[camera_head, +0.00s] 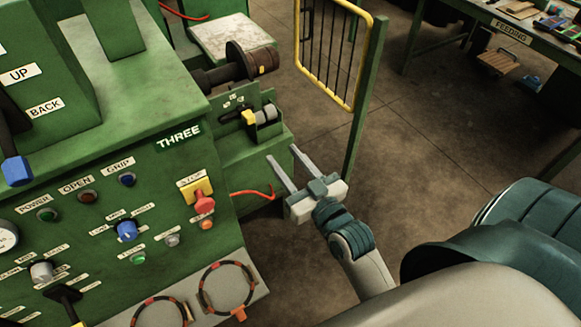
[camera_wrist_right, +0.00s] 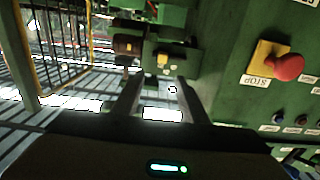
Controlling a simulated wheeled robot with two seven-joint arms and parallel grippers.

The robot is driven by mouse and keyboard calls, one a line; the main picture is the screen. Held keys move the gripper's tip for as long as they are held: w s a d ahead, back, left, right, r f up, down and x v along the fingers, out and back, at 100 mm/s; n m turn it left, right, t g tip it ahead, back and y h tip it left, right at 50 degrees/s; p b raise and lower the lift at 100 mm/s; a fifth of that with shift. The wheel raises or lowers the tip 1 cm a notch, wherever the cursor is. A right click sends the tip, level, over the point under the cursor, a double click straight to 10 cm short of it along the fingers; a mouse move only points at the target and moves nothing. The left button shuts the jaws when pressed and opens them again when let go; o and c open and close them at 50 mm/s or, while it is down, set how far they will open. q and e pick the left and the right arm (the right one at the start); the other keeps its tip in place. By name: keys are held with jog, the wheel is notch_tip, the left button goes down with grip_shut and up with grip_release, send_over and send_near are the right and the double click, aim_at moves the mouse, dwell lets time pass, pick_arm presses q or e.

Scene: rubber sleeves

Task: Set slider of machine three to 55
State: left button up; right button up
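Machine three (camera_head: 165,175) is a green cabinet with a "THREE" plate at the left of the head view. On its lower right side step is a small unit with a yellow block (camera_head: 249,118) beside a dark and grey cylinder, which may be the slider. Its scale is too small to read. The yellow block also shows in the right wrist view (camera_wrist_right: 162,60), ahead of the fingers. My right gripper (camera_head: 282,155) is open and empty, in front of and below that unit, apart from it. Its two fingers (camera_wrist_right: 158,88) show spread in the wrist view. My left gripper is out of view.
A red stop button (camera_head: 204,202) on a yellow box and several knobs sit on the panel. A yellow-framed mesh gate (camera_head: 333,50) stands behind my right gripper. A "FEEDING" table (camera_head: 480,15) is at the back right. Bare floor lies between.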

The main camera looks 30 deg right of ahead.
jog(key=shift+s, duration=0.8)
jog(key=shift+f, duration=0.1)
jog(key=s+a+f+g, duration=0.1)
jog(key=s+f+g, duration=0.2)
jog(key=f, duration=1.1)
jog(key=s+a+f+g, duration=0.1)
jog(key=s+f+g, duration=0.2)
jog(key=f, duration=1.2)
jog(key=s+a+f+g, duration=0.2)
jog(key=f+g, duration=0.1)
jog(key=f, duration=1.1)
jog(key=s+d+f+n+g, duration=0.1)
jog(key=s+f+g, duration=0.3)
jog(key=s+f, duration=1.1)
jog(key=s+d+f+g, duration=0.2)
jog(key=s+f, duration=0.1)
jog(key=s, duration=0.6)
jog(key=s+d+f+n+g, duration=0.1)
jog(key=s+f, duration=0.3)
jog(key=s, duration=0.5)
jog(key=shift+d+g+h, duration=0.3)
jog(key=shift+d+g, duration=0.2)
jog(key=shift+w+a, duration=0.1)
